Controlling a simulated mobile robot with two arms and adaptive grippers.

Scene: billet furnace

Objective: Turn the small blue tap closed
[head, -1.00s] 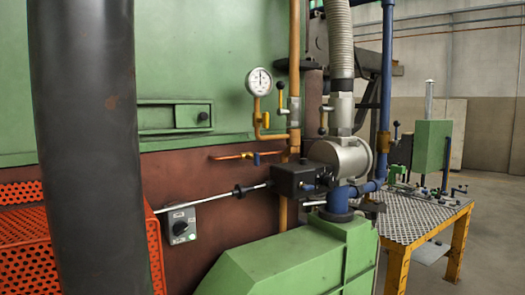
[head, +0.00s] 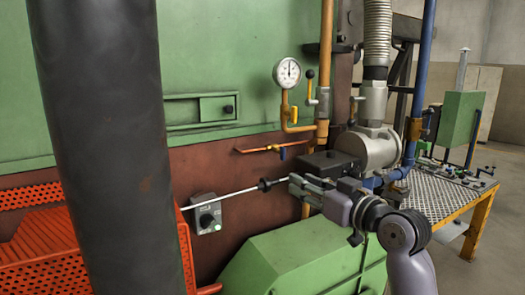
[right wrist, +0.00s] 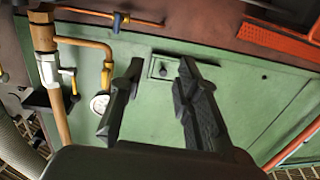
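The small blue tap (head: 282,153) sits on a short orange pipe (head: 262,149) against the brown lower band of the furnace wall. The blue tap (right wrist: 117,22) also shows at the upper left of the right wrist view. The tap is outside the fingers. My left gripper is not in view.
A pressure gauge (head: 287,72) and a yellow-handled valve (head: 309,88) stand above the tap. A rod with a black knob (head: 265,184) runs beside my right gripper. A switch box (head: 206,214) is lower left. A dark column (head: 105,150) blocks the left side.

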